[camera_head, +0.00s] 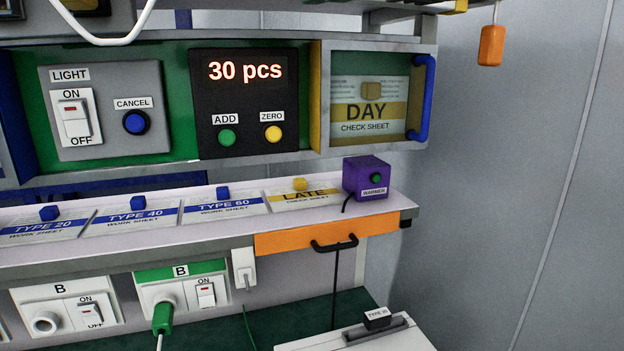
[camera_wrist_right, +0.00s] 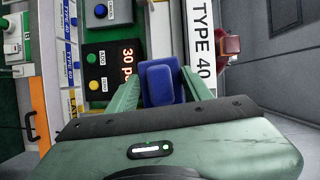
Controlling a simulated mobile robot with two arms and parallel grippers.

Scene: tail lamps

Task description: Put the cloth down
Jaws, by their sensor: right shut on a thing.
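I do not recognise a cloth in either view. In the right wrist view, my right gripper (camera_wrist_right: 162,72) has its two green fingers on either side of a blue block (camera_wrist_right: 163,86) and is shut on it. A white strip marked TYPE 40 (camera_wrist_right: 200,45) shows close by, just beyond the right finger; I cannot tell whether it is joined to the block. Neither gripper shows in the head view, and my left gripper is in no view.
A white shelf (camera_head: 20,252) carries work sheets with blue blocks, a LATE sheet (camera_head: 304,194) and a purple WARMER box (camera_head: 366,178). Above is a panel with a 30 pcs display (camera_head: 245,100). Below are sockets and an orange drawer (camera_head: 290,241).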

